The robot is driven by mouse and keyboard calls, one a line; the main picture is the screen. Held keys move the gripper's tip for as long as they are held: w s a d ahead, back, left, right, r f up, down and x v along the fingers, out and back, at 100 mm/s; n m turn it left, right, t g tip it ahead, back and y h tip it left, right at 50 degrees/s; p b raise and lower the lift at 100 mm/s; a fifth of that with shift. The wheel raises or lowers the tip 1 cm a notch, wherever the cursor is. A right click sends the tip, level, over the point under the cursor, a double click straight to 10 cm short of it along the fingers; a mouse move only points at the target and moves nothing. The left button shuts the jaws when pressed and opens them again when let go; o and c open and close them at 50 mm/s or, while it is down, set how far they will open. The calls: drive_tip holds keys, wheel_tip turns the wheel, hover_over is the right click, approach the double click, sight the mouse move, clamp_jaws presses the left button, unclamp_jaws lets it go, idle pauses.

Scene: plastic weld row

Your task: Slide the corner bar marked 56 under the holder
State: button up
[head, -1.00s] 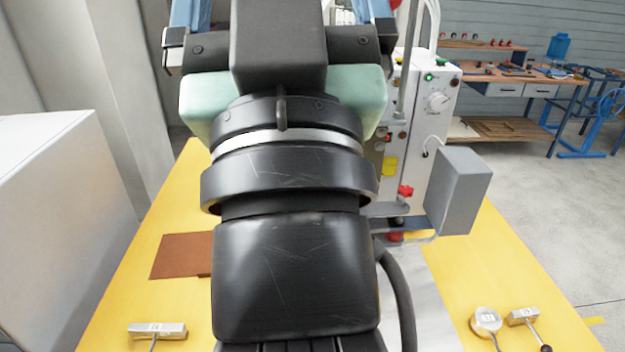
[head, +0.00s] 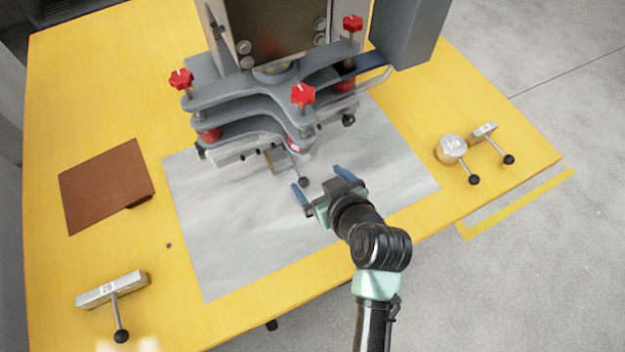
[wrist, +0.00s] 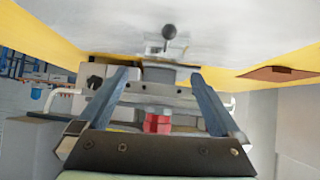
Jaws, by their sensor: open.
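The welder's grey holder (head: 250,90) with red star knobs stands above the metal sheet; it also shows in the wrist view (wrist: 150,92). At its front edge a small bar (head: 283,158) with a thin handle ending in a black ball (head: 303,181) sits partly hidden. The ball shows in the wrist view (wrist: 169,32), centred beyond the fingertips. I cannot read its mark. My gripper (head: 319,183) is open and empty, pointing at the holder's front, close to that ball. In the wrist view my gripper's blue fingers (wrist: 161,76) are spread wide.
A handled bar (head: 108,290) lies front left, its mark unclear. A round handled piece (head: 450,148) and a small handled bar (head: 484,132) lie right. A brown mat (head: 105,185) lies left. The sheet's front (head: 240,250) is clear. A grey box (head: 410,35) stands beside the holder.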

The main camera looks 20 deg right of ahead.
sight(305, 181)
drive_tip(key=f, duration=0.2)
drive_tip(key=s+f, duration=0.1)
drive_tip(key=shift+s+a+f+g+y, duration=0.1)
drive_tip(key=shift+a+f+g+y, duration=0.15)
drive_tip(key=shift+a+g+y, duration=0.05)
drive_tip(key=shift+f+b, duration=0.25)
drive_tip(key=shift+b, duration=0.05)
drive_tip(key=b+x, duration=0.6)
drive_tip(key=x, duration=0.3)
drive_tip(key=shift+w+f+b, duration=0.1)
drive_tip(key=shift+w+b, duration=0.15)
drive_tip(key=shift+b, duration=0.05)
clamp_jaws()
drive_tip(key=shift+w, duration=0.45)
unclamp_jaws()
idle(0.4)
